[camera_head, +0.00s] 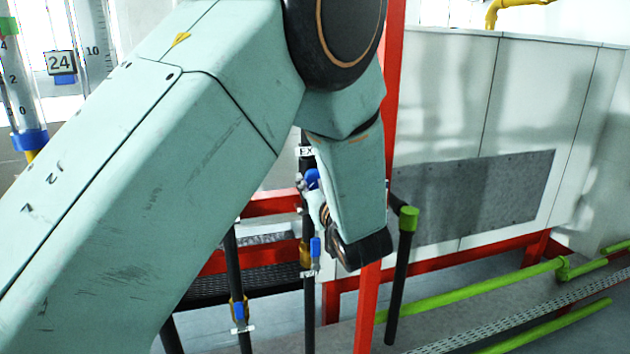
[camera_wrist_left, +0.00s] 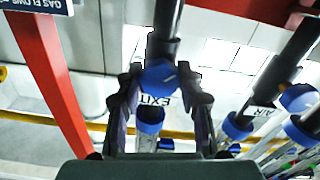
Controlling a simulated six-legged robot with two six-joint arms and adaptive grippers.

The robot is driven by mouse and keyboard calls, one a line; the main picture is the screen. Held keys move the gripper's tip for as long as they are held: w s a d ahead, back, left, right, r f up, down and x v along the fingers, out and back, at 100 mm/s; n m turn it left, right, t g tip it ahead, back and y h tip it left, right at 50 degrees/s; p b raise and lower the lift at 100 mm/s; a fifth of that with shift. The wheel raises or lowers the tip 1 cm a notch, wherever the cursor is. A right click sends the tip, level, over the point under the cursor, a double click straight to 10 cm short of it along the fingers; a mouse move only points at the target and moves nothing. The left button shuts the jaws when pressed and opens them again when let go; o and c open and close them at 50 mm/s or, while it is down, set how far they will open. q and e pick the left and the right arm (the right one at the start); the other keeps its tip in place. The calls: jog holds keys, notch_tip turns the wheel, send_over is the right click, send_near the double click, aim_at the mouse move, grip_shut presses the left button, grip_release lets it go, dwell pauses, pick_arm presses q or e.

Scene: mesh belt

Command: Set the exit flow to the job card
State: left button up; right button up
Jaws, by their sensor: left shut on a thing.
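In the left wrist view my left gripper (camera_wrist_left: 160,76) has its two dark fingers on either side of a blue knob (camera_wrist_left: 158,80) on a dark vertical pipe, and is shut on it. A white label reading EXIT (camera_wrist_left: 155,101) sits right at this knob. In the head view the blue knob (camera_head: 312,178) shows beside my left wrist, under a partly covered label reading EX (camera_head: 306,152); the fingers are mostly hidden there. A sign in the left wrist view (camera_wrist_left: 40,5), upside down and cut off, reads GAS FLOWS. My right gripper is not in view.
Scaled tubes (camera_head: 20,90) stand at the far left, with a tag reading 24 (camera_head: 61,63). Other pipes carry blue-handled valves (camera_head: 239,310); one label reads AIR (camera_wrist_left: 262,113). A red post (camera_head: 367,310) stands close to my wrist. Green pipes (camera_head: 480,290) run low at right.

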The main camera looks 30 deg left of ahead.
pick_arm(q)
jog(key=shift+f, duration=0.1)
jog(key=n+b, duration=0.2)
jog(key=n, duration=0.1)
jog(key=shift+n, duration=0.3)
jog(key=shift+n+b, duration=1.6)
jog(key=shift+n, duration=0.6)
jog(key=o, duration=1.2)
jog(key=shift+w, duration=0.1)
jog(key=shift+c, duration=0.2)
